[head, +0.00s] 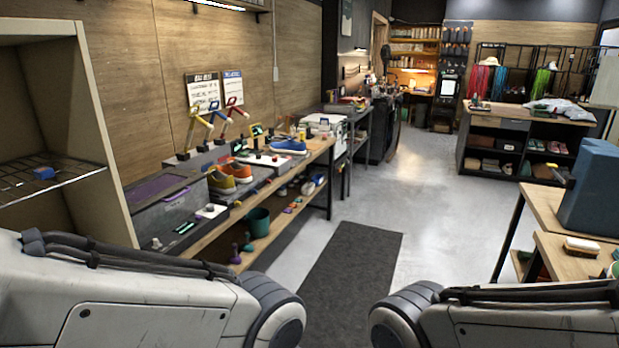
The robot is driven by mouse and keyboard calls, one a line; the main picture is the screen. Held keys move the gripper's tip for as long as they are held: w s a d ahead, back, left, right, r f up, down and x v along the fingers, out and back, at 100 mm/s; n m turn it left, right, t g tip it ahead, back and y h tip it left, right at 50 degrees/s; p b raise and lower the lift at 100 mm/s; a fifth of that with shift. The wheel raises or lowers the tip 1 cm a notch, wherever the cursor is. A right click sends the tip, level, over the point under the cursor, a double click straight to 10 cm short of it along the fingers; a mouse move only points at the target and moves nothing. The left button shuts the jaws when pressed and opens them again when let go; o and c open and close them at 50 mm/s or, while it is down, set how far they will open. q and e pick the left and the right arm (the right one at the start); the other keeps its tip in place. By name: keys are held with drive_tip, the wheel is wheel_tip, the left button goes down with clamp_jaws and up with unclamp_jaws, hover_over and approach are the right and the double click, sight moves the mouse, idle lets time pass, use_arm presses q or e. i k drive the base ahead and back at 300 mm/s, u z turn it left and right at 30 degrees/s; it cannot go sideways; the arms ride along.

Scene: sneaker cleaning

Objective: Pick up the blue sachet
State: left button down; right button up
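A small blue item (43,173), which looks like the blue sachet, lies on a wire shelf (75,180) inside the pale open cabinet at the far left of the head view. It is too small for me to make out any print on it. My two white arms cross the bottom of the view from left and right. Neither gripper is in view, so I cannot tell where each one is relative to the blue item.
The cabinet's side panel (103,118) stands right of the wire shelf. A long workbench (268,176) with sneakers and tools runs along the left wall. A dark mat (345,275) lies on open floor. A wooden table (565,222) with a blue container (592,190) stands at right.

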sight(43, 173)
drive_tip(key=u, duration=0.35)
drive_tip(key=i, duration=2.55)
drive_tip(key=u, duration=1.15)
drive_tip(key=k, duration=0.7)
drive_tip(key=u, duration=0.5)
